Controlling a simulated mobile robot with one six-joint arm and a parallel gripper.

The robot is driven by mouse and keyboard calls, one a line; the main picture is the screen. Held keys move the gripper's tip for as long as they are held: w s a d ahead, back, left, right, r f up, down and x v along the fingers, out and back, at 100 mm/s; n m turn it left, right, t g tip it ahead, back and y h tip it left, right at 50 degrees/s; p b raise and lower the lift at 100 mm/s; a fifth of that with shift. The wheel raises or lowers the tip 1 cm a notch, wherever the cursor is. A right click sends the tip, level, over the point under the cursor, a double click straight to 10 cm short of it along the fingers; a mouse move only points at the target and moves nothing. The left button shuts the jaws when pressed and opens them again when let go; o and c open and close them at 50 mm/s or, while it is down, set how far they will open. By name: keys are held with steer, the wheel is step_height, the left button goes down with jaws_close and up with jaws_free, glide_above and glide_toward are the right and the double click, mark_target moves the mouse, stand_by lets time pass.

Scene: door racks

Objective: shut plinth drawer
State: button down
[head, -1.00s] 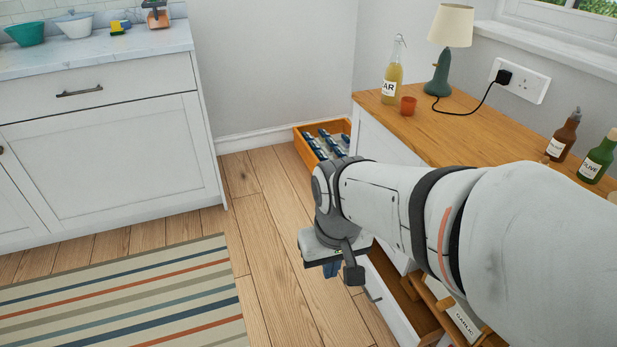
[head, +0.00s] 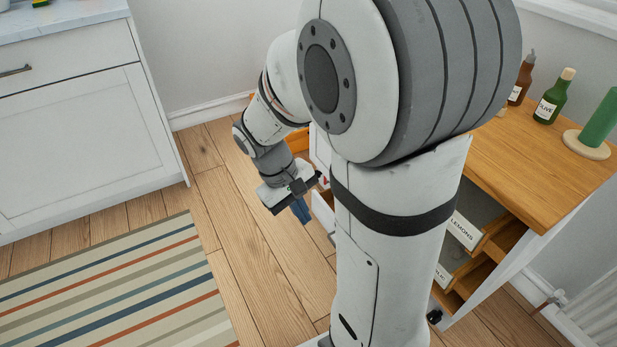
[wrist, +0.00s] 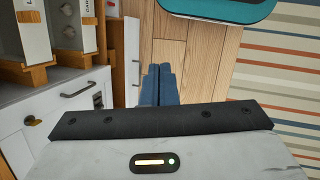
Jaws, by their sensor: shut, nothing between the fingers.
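A low white drawer front, apparently the plinth drawer (wrist: 131,45), stands at the cabinet's foot, left of my fingers in the wrist view. It has a slim handle and seems to stand out from the cabinet. In the head view only a sliver of white front (head: 323,213) shows, the rest hidden behind my arm. How far out it is I cannot tell. My gripper (wrist: 158,86) is shut and empty, its blue fingers together and pointing down over the floor. In the head view my gripper (head: 301,212) is just left of the cabinet front, apart from it as far as I see.
Wooden bins labelled lemons (head: 466,231) sit in the open cabinet side. An orange wooden drawer (head: 298,141) stands out at the far end. Bottles, including a green one (head: 553,98), stand on the wooden top (head: 505,150). The floor (head: 225,220) left of my gripper is clear, with a striped rug (head: 120,290).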

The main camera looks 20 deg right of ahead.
steer(key=w+d+f+n+g+h+b, duration=0.1)
steer(key=w+d+f+n+h+b, duration=0.2)
steer(key=f, duration=0.5)
steer(key=w+d+f+n+g+h, duration=0.1)
steer(key=w+d+f+n+h, duration=0.15)
steer(key=w+f, duration=0.4)
steer(key=w+d+f+n+g+h+b, duration=0.1)
steer(key=w+d+f+h+b, duration=0.15)
steer(key=f, duration=0.75)
steer(key=s+d+f+n+t+h+b, duration=0.1)
steer(key=d+f+n+t+h+b, duration=0.3)
steer(key=f, duration=1)
steer(key=f+n+t+h+p, duration=0.1)
steer(key=f+n+t+h, duration=0.35)
steer(key=f, duration=1.05)
steer(key=d+n+g+y+b, duration=0.1)
steer(key=d+b, duration=0.4)
steer(key=d, duration=0.8)
steer(key=shift+w+d+r+n+g+y, duration=0.2)
steer(key=shift+w+d+n+g+y, duration=0.15)
steer(key=shift+w+y, duration=0.1)
